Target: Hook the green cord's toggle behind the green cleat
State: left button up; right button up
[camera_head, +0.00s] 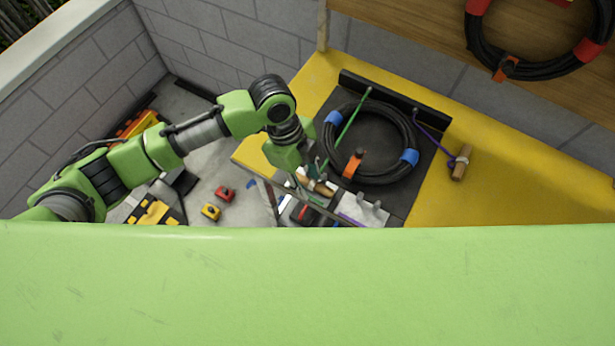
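The green cord (347,126) runs straight from the black rail, over the black cable coil (404,125), to its wooden toggle (323,188). My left gripper (310,177) points down at the toggle, with its fingers around it; it looks shut on it, though the fingers are small and partly hidden. The toggle is above the near edge of the dark mat. A small green mark (315,200), probably at the green cleat, shows just below the toggle. Grey cleat parts (362,207) stand to its right, near a purple mark. My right gripper is out of view.
The purple cord (430,135) ends in another wooden toggle (461,163) on the yellow deck (520,180). An orange clip (353,164) sits on the coil. Red (225,194) and yellow (211,211) blocks lie on the floor at left. Another coil hangs upper right.

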pick_arm(q)
jog(key=shift+w, duration=0.35)
dwell(0.3)
jog(key=v, duration=1.2)
jog(key=shift+s, duration=0.1)
